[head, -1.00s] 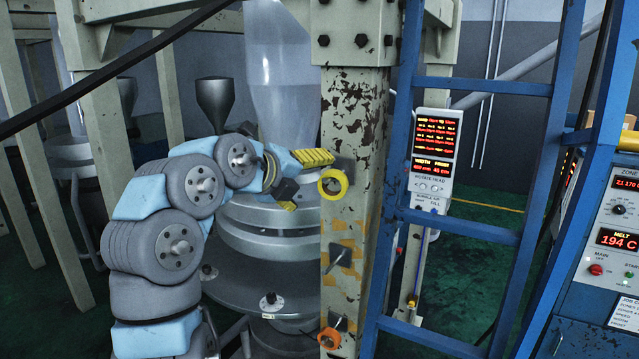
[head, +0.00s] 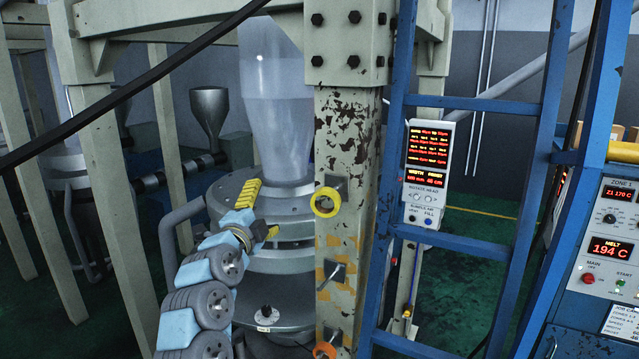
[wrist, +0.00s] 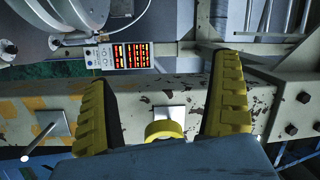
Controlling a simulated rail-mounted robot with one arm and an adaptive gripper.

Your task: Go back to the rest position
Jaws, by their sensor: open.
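My gripper (head: 258,213) is at the left of the chipped post in the head view, with its yellow fingers in front of the grey die head. In the wrist view my gripper (wrist: 165,105) shows two yellow ridged fingers spread wide apart, with nothing held between them. A yellow tape roll (head: 325,202) hangs on a peg on the post, to the right of my gripper and apart from it. The same tape roll (wrist: 163,131) shows between and below the fingers in the wrist view.
The chipped post (head: 345,150) stands close to my gripper. An empty peg (head: 333,275) and an orange roll (head: 324,350) are lower on it. A blue ladder frame (head: 462,245) stands right of the post. The die head (head: 280,262) and clear film bubble (head: 277,95) are behind my gripper.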

